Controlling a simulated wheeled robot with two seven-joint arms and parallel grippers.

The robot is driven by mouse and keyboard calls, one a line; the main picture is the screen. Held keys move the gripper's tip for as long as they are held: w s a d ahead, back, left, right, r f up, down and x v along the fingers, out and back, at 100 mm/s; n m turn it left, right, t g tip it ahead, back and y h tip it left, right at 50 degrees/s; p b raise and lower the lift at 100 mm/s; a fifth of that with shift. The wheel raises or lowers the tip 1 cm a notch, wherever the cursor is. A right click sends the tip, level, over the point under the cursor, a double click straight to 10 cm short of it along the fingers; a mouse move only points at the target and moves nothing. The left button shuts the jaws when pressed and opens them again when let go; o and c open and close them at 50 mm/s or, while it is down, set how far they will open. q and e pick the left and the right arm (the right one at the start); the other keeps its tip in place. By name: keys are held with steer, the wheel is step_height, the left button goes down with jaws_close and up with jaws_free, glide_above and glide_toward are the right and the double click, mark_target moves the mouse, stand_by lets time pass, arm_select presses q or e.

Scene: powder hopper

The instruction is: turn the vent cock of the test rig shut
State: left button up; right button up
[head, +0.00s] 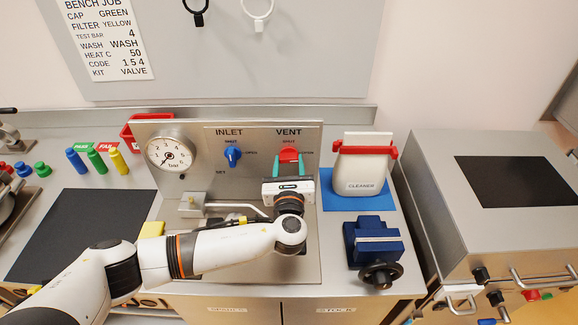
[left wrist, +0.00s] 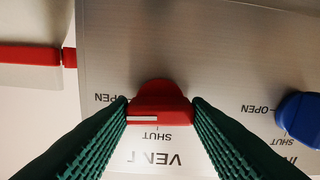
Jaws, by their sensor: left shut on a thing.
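The red vent cock (head: 289,154) sits on the upright steel panel under the VENT label. In the left wrist view the cock (left wrist: 160,98) has its bar lying across, and the white line on it points towards the OPEN side, not at SHUT. My left gripper (head: 289,166) reaches up to the panel from the front; in the left wrist view its green fingers (left wrist: 160,110) are shut on the two ends of the bar. My right gripper is not in view.
The blue inlet cock (head: 233,156) is left of the vent cock, with a gauge (head: 171,154) beyond it. A cleaner container (head: 361,168) with a red clamp stands close on the right. A blue vice (head: 372,243) is in front of it.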

arm_select(q)
steer(key=n+b, duration=0.3)
steer(key=n, duration=0.1)
steer(key=shift+f, duration=0.25)
steer(key=n+b, duration=0.3)
steer(key=n, duration=0.1)
steer(key=shift+n, duration=0.3)
steer(key=n+b, duration=0.3)
steer(key=n, duration=0.2)
steer(key=shift+r+n+b, duration=0.15)
steer(key=shift+n+b, duration=0.55)
steer(key=shift+n, duration=0.9)
steer(key=o, duration=1)
